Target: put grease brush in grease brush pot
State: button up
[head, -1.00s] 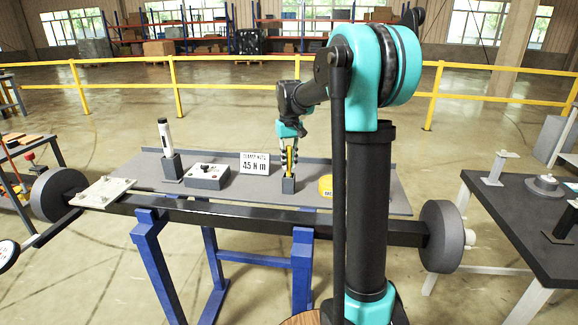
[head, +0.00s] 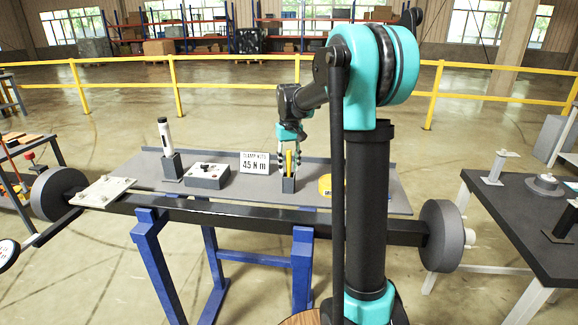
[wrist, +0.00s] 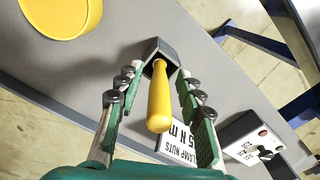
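The grease brush (head: 289,160), seen as a yellow handle, stands upright in the small dark grease brush pot (head: 288,186) on the grey shelf. In the wrist view its handle (wrist: 159,98) points up towards my camera and its lower end is hidden inside the square pot (wrist: 158,49). My gripper (head: 289,166) is above the pot and open, with one finger on each side of the handle. In the wrist view there are clear gaps between the handle and both fingers of my gripper (wrist: 158,72).
A yellow round container (head: 325,186) stands right of the pot. To the left are a sign (head: 255,163) reading 45 N m, a grey control box (head: 206,175) and a white-and-black tool in a holder (head: 171,165). A dark bar runs along the shelf's front.

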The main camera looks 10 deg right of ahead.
notch_tip(320, 180, up, 12)
jog(key=shift+r, duration=0.1)
jog(key=shift+s, duration=0.2)
dwell(0.4)
